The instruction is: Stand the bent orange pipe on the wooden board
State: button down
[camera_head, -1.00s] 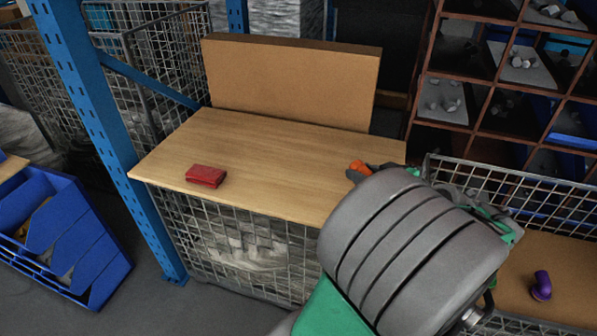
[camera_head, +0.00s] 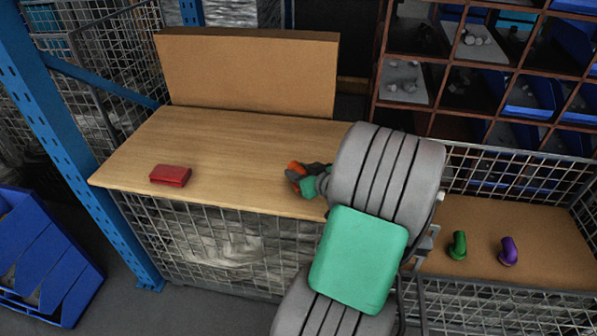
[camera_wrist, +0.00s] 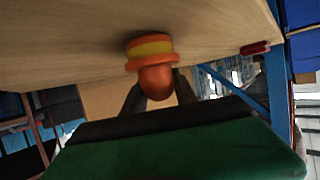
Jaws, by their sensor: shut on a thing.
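The bent orange pipe (camera_head: 294,171) is at my gripper (camera_head: 306,178), over the right part of the wooden board (camera_head: 220,140). In the wrist view the orange pipe (camera_wrist: 155,75) sits between two dark fingers, with my gripper (camera_wrist: 157,92) shut on it. Its yellow end with an orange collar points toward the board surface (camera_wrist: 70,40). I cannot tell whether that end touches the board. Much of the pipe is hidden by my gripper in the head view.
A red box-like item (camera_head: 170,175) lies on the board's left part. A brown panel (camera_head: 245,75) stands along the back edge. Green (camera_head: 457,246) and purple (camera_head: 507,251) bent pipes stand on a lower surface at right. The board's middle is clear.

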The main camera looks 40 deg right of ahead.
jog(key=shift+f, duration=0.2)
jog(key=c, duration=1)
grip_release()
jog(key=shift+r, duration=0.1)
jog(key=shift+o, duration=0.2)
